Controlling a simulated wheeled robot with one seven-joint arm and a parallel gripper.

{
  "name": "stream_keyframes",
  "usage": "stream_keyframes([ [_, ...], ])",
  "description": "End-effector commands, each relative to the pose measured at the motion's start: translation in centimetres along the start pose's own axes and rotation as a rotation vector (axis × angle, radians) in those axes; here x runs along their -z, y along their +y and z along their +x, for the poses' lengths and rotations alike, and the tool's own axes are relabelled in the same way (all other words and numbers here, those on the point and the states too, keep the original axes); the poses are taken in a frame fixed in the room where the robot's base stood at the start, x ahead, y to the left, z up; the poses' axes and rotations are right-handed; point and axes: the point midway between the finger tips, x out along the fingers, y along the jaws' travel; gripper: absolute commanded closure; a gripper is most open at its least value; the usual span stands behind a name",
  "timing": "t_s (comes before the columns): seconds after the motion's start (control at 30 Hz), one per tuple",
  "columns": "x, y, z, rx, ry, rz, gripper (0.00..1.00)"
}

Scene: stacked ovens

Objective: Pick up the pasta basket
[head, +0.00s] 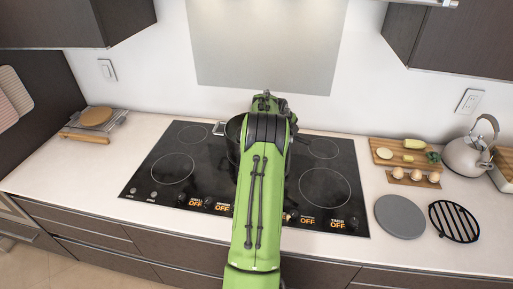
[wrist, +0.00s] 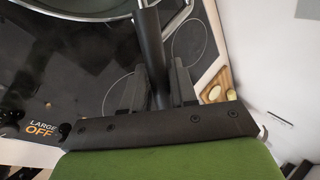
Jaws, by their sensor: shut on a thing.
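The pasta basket's long dark handle (wrist: 150,42) runs up between the two fingers of my gripper (wrist: 157,80) in the wrist view. The fingers are shut on the handle. The handle leads to a round rim (wrist: 78,13) at the top left, cut off by the picture edge. In the head view, a dark pot (head: 231,133) with a metal side handle stands on the black cooktop (head: 145,180). My green arm hides most of the pot, the basket and my gripper there. I cannot tell whether the basket is raised from the pot.
A cutting board (head: 385,150) with food, eggs on a holder (head: 412,178) and a kettle (head: 466,158) stand at the right. A grey round plate (head: 400,217) and a black round rack (head: 454,222) lie in front. The left front counter is clear.

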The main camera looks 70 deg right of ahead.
Motion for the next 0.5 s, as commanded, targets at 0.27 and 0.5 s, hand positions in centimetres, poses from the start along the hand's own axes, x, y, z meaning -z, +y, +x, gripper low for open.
stream_keyframes([
  [0.27,-0.1,-0.4,-0.5,0.003,-0.002,0.001,1.00],
  [0.5,-0.1,-3.6,-5.3,0.006,-0.004,0.002,1.00],
])
